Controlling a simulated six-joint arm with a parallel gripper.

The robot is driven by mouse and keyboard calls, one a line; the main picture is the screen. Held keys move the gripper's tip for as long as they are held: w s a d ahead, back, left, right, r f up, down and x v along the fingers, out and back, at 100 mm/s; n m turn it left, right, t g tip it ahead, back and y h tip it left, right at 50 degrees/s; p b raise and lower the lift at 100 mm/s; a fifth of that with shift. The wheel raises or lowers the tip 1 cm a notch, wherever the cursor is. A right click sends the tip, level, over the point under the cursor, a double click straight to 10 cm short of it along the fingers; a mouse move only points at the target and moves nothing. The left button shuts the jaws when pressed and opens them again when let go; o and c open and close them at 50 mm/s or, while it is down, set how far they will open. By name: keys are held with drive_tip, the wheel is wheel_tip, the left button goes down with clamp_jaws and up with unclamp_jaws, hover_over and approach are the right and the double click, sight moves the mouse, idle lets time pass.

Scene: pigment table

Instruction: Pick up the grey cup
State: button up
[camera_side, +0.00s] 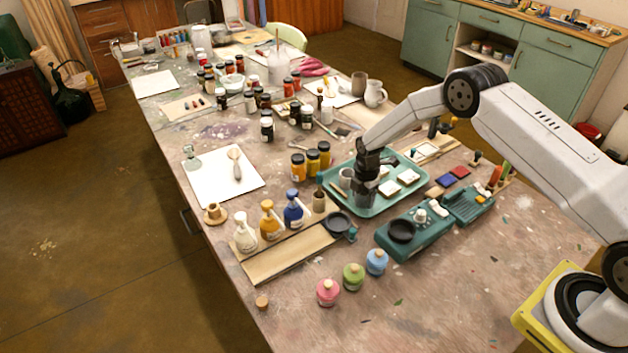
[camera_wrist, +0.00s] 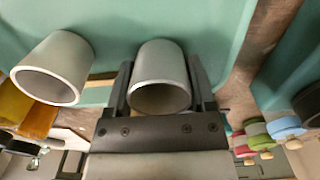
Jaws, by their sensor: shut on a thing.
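My gripper (camera_side: 367,172) is over the teal tray (camera_side: 383,206) in the side view. In the wrist view, my gripper (camera_wrist: 161,85) has one finger on each side of a grey cup (camera_wrist: 160,66) and is shut on it. The cup's open mouth faces the wrist camera. In the side view the fingers largely hide this cup. I cannot tell whether it touches the tray. A second, similar grey cup (camera_wrist: 54,68) stands apart to its left in the wrist view; it also shows beside my gripper in the side view (camera_side: 345,178).
White square dishes (camera_side: 399,181) lie on the tray to the right of my gripper. Yellow-brown jars (camera_side: 312,162) stand just left of the tray. Pump bottles (camera_side: 269,220) and a teal device (camera_side: 414,232) are nearer. Pink, green and blue bottles (camera_side: 353,276) stand in front.

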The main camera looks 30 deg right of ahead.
drive_tip(key=shift+r, duration=1.35)
drive_tip(key=s+a+r, duration=0.1)
drive_tip(key=s+r, duration=0.8)
drive_tip(key=s, duration=0.5)
drive_tip(key=shift+r, duration=0.35)
drive_tip(key=shift+w+a, duration=0.1)
drive_tip(key=shift+m, duration=0.3)
drive_tip(key=w+a+f, duration=0.1)
drive_tip(key=w+a, duration=0.2)
drive_tip(key=w+a+f, duration=0.2)
drive_tip(key=w+a, duration=0.1)
drive_tip(key=w, duration=0.1)
drive_tip(key=w+a+f, duration=0.2)
drive_tip(key=w+a, duration=0.1)
drive_tip(key=w, duration=0.1)
drive_tip(key=shift+a+f, duration=0.15)
drive_tip(key=shift+a, duration=0.15)
